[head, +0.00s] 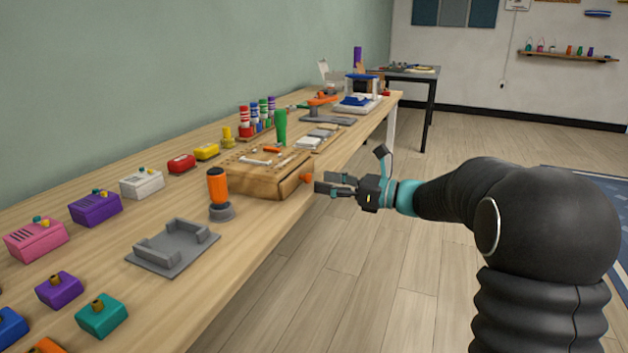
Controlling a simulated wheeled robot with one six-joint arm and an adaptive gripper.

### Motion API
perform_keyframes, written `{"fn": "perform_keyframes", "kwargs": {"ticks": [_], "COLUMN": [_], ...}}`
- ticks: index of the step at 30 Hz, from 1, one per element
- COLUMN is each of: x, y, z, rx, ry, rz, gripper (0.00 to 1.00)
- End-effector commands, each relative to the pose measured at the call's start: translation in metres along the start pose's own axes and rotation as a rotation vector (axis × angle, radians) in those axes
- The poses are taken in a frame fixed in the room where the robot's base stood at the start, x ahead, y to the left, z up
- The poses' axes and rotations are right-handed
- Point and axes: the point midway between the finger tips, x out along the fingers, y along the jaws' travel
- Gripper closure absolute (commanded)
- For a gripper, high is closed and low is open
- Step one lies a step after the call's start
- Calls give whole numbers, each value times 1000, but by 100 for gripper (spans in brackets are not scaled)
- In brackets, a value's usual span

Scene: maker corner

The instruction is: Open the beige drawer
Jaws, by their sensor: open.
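A tan wooden box (250,184) sits at the right edge of the long workbench, with tools on its top. An orange knob (305,177) sticks out from its right side, which I take as the drawer front; the drawer looks shut. My gripper (324,183) is level with the knob and just to its right, fingers pointing left at it. The fingers are open and empty. Whether a fingertip touches the knob cannot be told from this view.
An orange-and-grey cylinder (219,192) and a grey bracket (174,247) stand nearer on the workbench (120,215). Several coloured boxes line its wall side. A green cylinder (280,130) stands by the wooden box. The floor (400,290) right of the bench is clear.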

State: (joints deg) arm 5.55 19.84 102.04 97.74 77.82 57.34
Motion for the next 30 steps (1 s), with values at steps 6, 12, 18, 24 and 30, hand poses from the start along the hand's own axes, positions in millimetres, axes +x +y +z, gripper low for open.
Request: {"fn": "perform_keyframes", "kwargs": {"ticks": [6, 12, 18, 24, 30], "x": [30, 39, 40, 39, 40], "y": [1, 0, 0, 0, 0], "z": [0, 0, 0, 0, 0], "rx": [-1, 0, 0, -1, -1], "ry": [1, 0, 0, 0, 0], "rz": [2, 0, 0, 0, 0], "gripper": [49, 49, 49, 84, 100]}}
